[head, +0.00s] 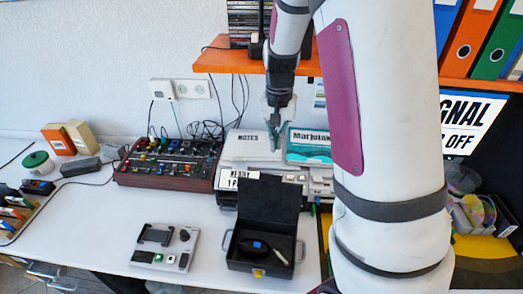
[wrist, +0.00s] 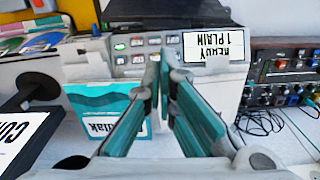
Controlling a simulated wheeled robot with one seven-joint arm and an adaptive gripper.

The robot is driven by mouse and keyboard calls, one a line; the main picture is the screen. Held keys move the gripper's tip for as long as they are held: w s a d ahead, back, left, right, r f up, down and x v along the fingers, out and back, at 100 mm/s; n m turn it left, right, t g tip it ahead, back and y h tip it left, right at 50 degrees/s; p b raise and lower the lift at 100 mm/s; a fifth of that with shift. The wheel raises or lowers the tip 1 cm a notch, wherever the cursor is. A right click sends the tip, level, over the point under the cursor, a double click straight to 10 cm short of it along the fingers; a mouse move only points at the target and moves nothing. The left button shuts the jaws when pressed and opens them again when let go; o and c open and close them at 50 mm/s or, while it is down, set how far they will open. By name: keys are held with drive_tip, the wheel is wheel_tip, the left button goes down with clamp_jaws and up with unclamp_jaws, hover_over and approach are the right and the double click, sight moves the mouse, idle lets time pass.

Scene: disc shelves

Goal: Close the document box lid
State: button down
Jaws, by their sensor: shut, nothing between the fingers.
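The black document box (head: 262,267) stands on the white table in the head view, with a yellow latch at its front. Its lid (head: 268,205) is open and stands up at the back. A dark rounded item and a small pale item lie inside. My gripper (head: 275,140) is above and behind the lid, over the printer, apart from the box. In the wrist view its fingertips (wrist: 165,62) are together and empty. A dark shape at the top of that view looks like part of the lid (wrist: 165,12).
The printer (head: 290,178) with papers and a teal pack on top is directly behind the box. A mixer (head: 170,160) stands at left, and a small grey device (head: 165,247) lies left of the box. An orange shelf (head: 225,62) is above.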

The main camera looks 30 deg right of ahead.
wheel_tip(320, 180, down, 10)
drive_tip(key=shift+w+d+f+p, duration=0.2)
drive_tip(key=shift+w+p, duration=0.1)
drive_tip(key=shift+p, duration=0.15)
drive_tip(key=shift+r, duration=0.1)
idle(0.3)
